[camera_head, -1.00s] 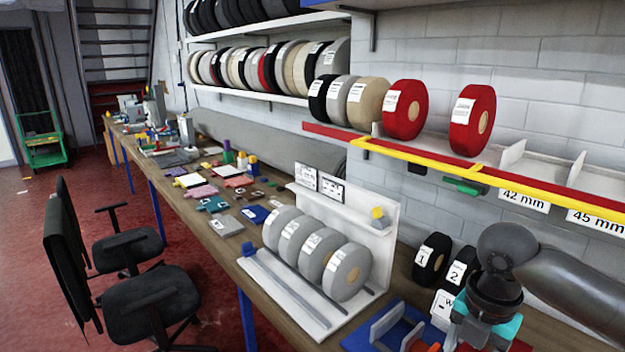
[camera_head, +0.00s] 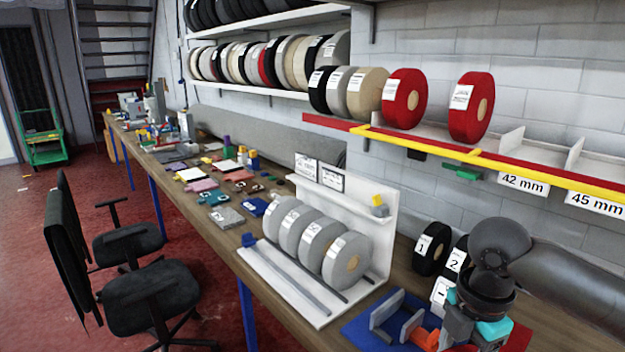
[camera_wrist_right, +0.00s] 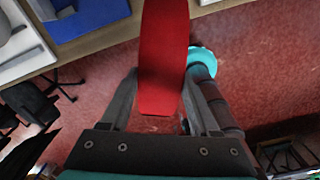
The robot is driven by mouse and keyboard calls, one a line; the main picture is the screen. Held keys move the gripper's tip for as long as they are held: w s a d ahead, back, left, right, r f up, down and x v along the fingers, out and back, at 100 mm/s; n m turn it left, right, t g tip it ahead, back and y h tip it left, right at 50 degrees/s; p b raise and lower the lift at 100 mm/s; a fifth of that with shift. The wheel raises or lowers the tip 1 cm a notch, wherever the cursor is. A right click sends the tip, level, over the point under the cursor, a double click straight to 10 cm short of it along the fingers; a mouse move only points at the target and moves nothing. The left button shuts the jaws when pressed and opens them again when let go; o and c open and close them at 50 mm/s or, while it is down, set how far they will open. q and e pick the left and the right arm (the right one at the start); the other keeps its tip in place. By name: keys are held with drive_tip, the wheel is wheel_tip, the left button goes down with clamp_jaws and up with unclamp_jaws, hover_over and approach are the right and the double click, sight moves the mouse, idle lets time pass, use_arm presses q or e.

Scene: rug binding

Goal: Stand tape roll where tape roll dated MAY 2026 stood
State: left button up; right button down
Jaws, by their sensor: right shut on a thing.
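Two red tape rolls stand on the wall shelf in the head view, a left one (camera_head: 411,100) and a right one (camera_head: 478,107), with a gap between them. Their labels are too small to read. My right gripper (camera_wrist_right: 160,78) is shut on another red tape roll (camera_wrist_right: 164,40), seen edge-on between its fingers in the right wrist view. In the head view my right gripper is low at the right edge of the bench, mostly hidden by its own wrist. No label on the held roll shows. My left gripper is not in view.
A white rack (camera_head: 384,235) with several grey rolls stands on the bench (camera_head: 225,262). Black rolls numbered 1 (camera_head: 428,250) and 2 stand near my right arm. A blue tray (camera_head: 358,337) with grey dividers lies in front. A yellow-and-red rail (camera_head: 420,146) edges the shelf.

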drive_tip(key=s+a+f+m+b, duration=0.1)
drive_tip(key=a+f+m+b, duration=0.1)
drive_tip(key=m, duration=0.4)
drive_tip(key=s+a+f+m+b, duration=0.1)
drive_tip(key=f+m+b, duration=0.2)
drive_tip(key=m+b, duration=0.2)
drive_tip(key=s+a+f+m+b, duration=0.1)
drive_tip(key=a+f+m+b, duration=0.1)
drive_tip(key=m, duration=0.4)
drive_tip(key=shift+s+a+f+m+b, duration=0.4)
drive_tip(key=shift+f+b, duration=0.25)
drive_tip(key=shift+b, duration=0.6)
drive_tip(key=m, duration=0.1)
drive_tip(key=f+m+b, duration=0.1)
drive_tip(key=s+m+b, duration=0.1)
drive_tip(key=shift+a+f+m, duration=0.25)
drive_tip(key=shift+a+m, duration=0.05)
drive_tip(key=shift+m, duration=0.1)
